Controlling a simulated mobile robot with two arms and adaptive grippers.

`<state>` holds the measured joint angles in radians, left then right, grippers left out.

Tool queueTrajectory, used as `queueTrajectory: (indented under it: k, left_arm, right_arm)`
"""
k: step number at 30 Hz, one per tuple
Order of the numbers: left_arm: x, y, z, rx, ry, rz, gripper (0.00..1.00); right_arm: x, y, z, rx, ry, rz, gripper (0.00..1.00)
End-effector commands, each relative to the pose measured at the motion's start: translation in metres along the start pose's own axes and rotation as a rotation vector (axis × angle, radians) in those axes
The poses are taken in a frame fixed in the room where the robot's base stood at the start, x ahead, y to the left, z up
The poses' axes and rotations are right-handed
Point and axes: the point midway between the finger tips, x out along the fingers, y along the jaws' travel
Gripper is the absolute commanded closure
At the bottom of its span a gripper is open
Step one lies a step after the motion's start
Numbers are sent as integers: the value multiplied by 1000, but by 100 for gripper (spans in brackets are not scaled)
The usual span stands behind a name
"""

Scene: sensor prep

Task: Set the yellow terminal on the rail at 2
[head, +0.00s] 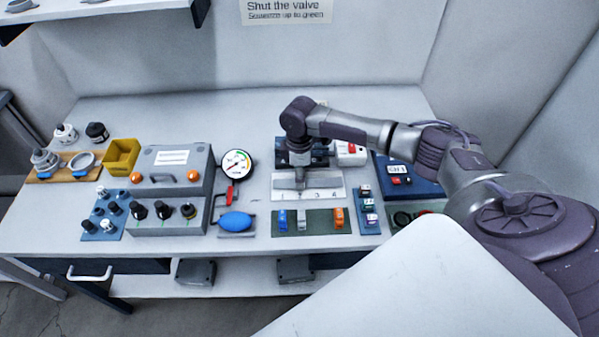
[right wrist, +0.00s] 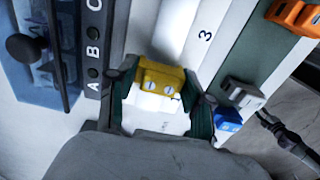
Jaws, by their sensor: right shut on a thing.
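The yellow terminal (right wrist: 162,76) is between the green-edged fingers of my right gripper (right wrist: 160,100), which is shut on it. The yellow terminal is hidden in that view. In the right wrist view the mark 3 (right wrist: 206,36) shows to the right of the terminal. I cannot tell whether the terminal touches the rail or is just above it. My left gripper is not in view.
A green mat in front of the rail holds blue (head: 282,220), grey (head: 302,219) and orange (head: 339,217) terminals. A grey control box (head: 170,190), gauge (head: 237,165) and blue oval bulb (head: 236,222) stand left. A blue panel (head: 405,180) stands right. A strip marked A, B, C (right wrist: 92,45) lies beside the rail.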

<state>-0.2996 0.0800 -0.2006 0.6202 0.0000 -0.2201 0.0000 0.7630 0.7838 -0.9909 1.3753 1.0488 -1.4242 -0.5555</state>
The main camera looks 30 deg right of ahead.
Motion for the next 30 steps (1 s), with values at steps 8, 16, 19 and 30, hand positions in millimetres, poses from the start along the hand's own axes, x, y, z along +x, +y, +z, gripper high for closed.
queueTrajectory:
  k: [8,16,19,30]
  left_arm:
    - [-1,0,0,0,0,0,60]
    - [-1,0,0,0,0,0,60]
    - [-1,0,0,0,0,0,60]
    - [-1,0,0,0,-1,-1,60]
  right_arm:
    - [2,0,0,0,0,0,74]
    - [2,0,0,0,0,0,21]
    - [2,0,0,0,0,0,20]
    - [2,0,0,0,0,0,20]
